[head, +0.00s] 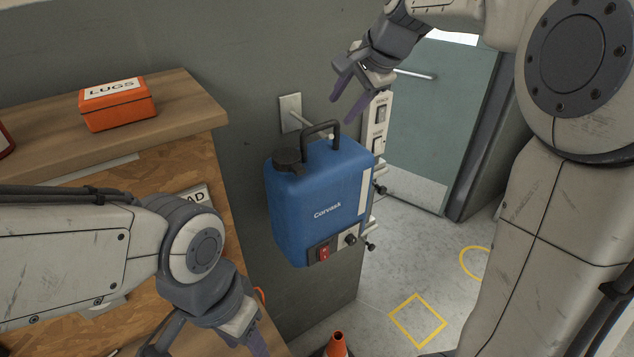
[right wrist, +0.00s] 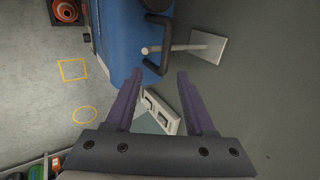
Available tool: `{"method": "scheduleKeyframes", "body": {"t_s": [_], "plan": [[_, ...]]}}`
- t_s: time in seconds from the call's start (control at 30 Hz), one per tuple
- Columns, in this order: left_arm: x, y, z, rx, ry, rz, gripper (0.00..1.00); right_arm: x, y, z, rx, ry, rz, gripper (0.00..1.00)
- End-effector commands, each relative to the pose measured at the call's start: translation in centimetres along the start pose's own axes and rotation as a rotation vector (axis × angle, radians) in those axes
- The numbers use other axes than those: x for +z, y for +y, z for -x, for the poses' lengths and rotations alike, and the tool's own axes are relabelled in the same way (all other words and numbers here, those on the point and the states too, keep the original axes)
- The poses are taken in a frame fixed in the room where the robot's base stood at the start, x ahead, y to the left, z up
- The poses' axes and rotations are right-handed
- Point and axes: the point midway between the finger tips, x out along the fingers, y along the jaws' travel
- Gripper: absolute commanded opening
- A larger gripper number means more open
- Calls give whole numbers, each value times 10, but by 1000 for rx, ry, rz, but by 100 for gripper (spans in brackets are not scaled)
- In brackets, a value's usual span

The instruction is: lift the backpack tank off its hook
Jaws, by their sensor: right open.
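The blue backpack tank (head: 318,200) hangs against the grey wall by its dark top handle (head: 320,127). The handle hangs on a light peg hook with a square wall plate (head: 290,112). My right gripper (head: 352,103) is above and to the right of the handle, open and empty, apart from the tank. In the right wrist view, the handle (right wrist: 157,62) and the hook plate (right wrist: 207,47) lie beyond the spread fingers (right wrist: 158,78). My left gripper (head: 258,340) is low, partly cut off by the bottom edge; its jaw opening is hidden.
A wooden shelf (head: 190,95) with an orange LUGS box (head: 117,103) stands left of the tank. A white switch panel (head: 380,115) is just right of it. An orange cone (head: 337,345) stands on the floor below. The floor with yellow markings (head: 417,320) is open.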

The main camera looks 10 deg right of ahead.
Motion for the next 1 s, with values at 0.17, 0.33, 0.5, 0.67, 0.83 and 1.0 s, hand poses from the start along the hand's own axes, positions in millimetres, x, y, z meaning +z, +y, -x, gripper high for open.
{"method": "scheduleKeyframes", "body": {"t_s": [0.17, 0.33, 0.5, 0.67, 0.83, 1.0], "plan": [[0, 0, 8, 0, -1, 0, 50, -10, -4, -18, -7, 8, -42, 54], [0, 1, 12, 0, -1, 1, 50, -11, -4, -40, -10, 10, -41, 54], [-1, 1, 18, 0, -1, 0, 50, -10, -6, -52, -9, 10, -39, 54], [-2, 2, 34, 0, -1, -2, 50, -8, -9, -74, -6, 9, -39, 54], [-2, 3, 36, 0, 0, -4, 50, -9, -8, -95, -9, 11, -39, 54], [-2, 2, 35, 0, -1, -4, 50, -9, -8, -99, -12, 12, -37, 54]]}}
